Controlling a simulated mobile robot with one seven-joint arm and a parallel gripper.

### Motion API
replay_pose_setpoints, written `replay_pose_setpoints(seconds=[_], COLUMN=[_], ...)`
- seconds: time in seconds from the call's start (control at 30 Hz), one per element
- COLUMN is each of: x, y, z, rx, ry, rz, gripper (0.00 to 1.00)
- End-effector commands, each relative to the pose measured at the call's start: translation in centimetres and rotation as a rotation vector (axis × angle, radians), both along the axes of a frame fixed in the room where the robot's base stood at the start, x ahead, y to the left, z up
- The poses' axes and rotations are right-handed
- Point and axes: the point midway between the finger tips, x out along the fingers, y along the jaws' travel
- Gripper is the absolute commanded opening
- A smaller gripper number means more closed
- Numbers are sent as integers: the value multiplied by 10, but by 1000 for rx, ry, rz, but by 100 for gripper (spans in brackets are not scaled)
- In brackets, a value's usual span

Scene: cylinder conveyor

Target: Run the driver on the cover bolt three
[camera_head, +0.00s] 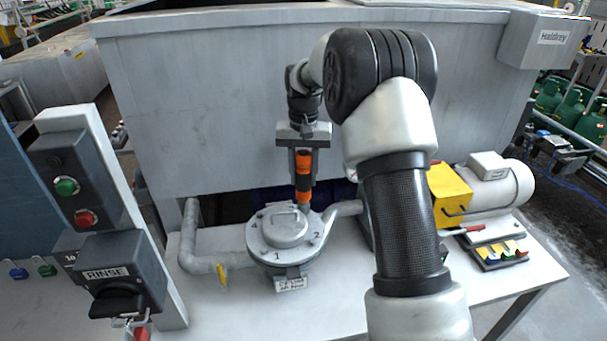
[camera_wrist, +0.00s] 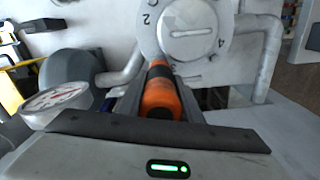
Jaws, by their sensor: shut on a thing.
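My gripper (camera_head: 303,172) is shut on an orange and black driver (camera_head: 304,185) held upright, tip down, over the far rim of the round grey cover (camera_head: 268,243). The driver also shows between my fingers in the wrist view (camera_wrist: 160,98). The cover has a raised middle with a bar and the numbers 1, 2 and 4 readable around its rim. The driver stands between 2 and 4, at the far side. I cannot tell whether the tip touches the bolt.
The cover sits on a pipe body on a white bench (camera_head: 345,310). A pipe (camera_head: 190,240) runs off left. A yellow box (camera_head: 449,192) and motor (camera_head: 500,185) stand right. A round gauge (camera_wrist: 60,100) shows in the wrist view. A RINSE switch panel (camera_head: 110,270) stands front left.

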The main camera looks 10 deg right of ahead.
Motion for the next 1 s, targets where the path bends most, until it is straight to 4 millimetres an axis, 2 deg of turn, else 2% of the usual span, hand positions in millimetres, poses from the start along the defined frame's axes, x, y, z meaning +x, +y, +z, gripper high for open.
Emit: replay_pose_setpoints(seconds=[0.47,1.0], x=[-1,0], y=[0,0], z=[-2,30], rx=[0,0], ry=[4,1], rz=[0,0], gripper=[0,0])
